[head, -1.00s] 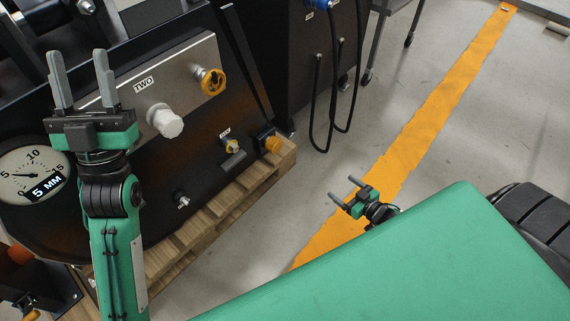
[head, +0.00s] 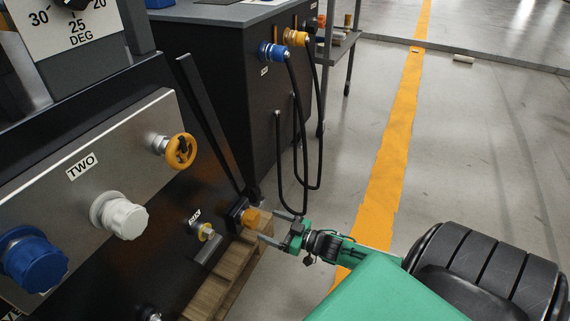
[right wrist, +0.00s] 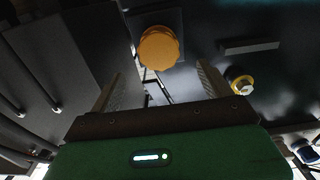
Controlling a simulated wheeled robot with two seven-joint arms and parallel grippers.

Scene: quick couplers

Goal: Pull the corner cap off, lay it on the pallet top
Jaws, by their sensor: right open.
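The orange corner cap (head: 251,218) sits on a dark block at the lower right corner of the black machine. It also shows in the right wrist view (right wrist: 159,48), beyond the fingertips and between their lines. My right gripper (head: 271,226) is open, its two fingers pointing left at the cap, with the fingertips close to it. In the head view I cannot tell whether they touch it; in the wrist view they look apart from it. The wooden pallet (head: 232,272) lies under the machine, below the cap. My left gripper is out of view.
A brass-ringed fitting (head: 206,232) is left of the cap. A yellow handwheel (head: 180,151), a white knob (head: 124,217) and a blue knob (head: 34,262) are on the panel. Black hoses (head: 299,150) hang from the cabinet behind. Open floor (head: 340,130) lies right.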

